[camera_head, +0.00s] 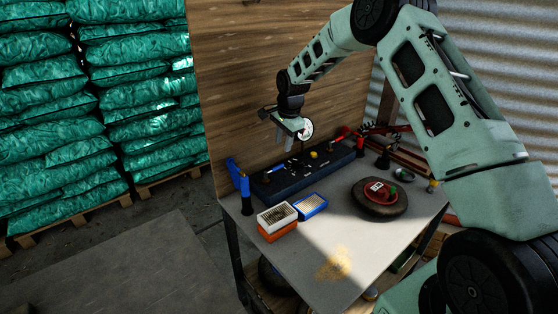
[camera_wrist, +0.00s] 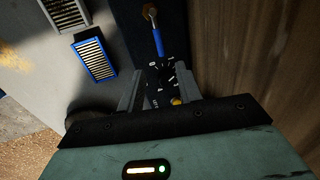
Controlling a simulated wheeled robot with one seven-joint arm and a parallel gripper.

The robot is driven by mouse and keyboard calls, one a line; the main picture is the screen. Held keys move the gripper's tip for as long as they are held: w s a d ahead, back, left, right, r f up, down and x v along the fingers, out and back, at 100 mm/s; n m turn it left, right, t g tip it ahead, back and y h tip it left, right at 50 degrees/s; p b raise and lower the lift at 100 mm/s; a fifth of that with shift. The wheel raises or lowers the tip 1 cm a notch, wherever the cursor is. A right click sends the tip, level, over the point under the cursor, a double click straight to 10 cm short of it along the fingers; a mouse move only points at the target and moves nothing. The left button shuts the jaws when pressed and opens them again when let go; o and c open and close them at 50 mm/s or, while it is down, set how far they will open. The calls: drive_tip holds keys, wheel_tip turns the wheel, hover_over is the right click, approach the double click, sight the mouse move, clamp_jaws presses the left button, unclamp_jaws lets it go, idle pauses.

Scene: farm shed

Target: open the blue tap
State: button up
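The blue tap (camera_head: 242,180) stands at the left end of the workbench, by the wooden back panel, with a blue upper part and a dark base. I cannot make out the tap in the wrist view. My gripper (camera_head: 303,136) is above the long dark box (camera_head: 290,183), to the right of the tap and apart from it. In the wrist view my gripper (camera_wrist: 160,90) has its two fingers spread apart, with nothing held. Below and between them show a dark part with white marks and a yellow knob (camera_wrist: 176,101).
A blue-handled piece with a copper-coloured end (camera_wrist: 150,11) lies over the box. A white-and-orange brush or tray (camera_head: 277,217) and a blue one (camera_head: 311,205) sit in front. A round dark disc with a red top (camera_head: 379,198) and a red tap-like part (camera_head: 348,132) are right.

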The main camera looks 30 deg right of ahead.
sight(279, 166)
drive_tip(key=f, duration=0.3)
drive_tip(key=w+f+p, duration=0.1)
drive_tip(key=f, duration=0.2)
drive_tip(key=w+f+p, duration=0.1)
drive_tip(key=f, duration=0.3)
drive_tip(key=shift+a, duration=0.25)
clamp_jaws()
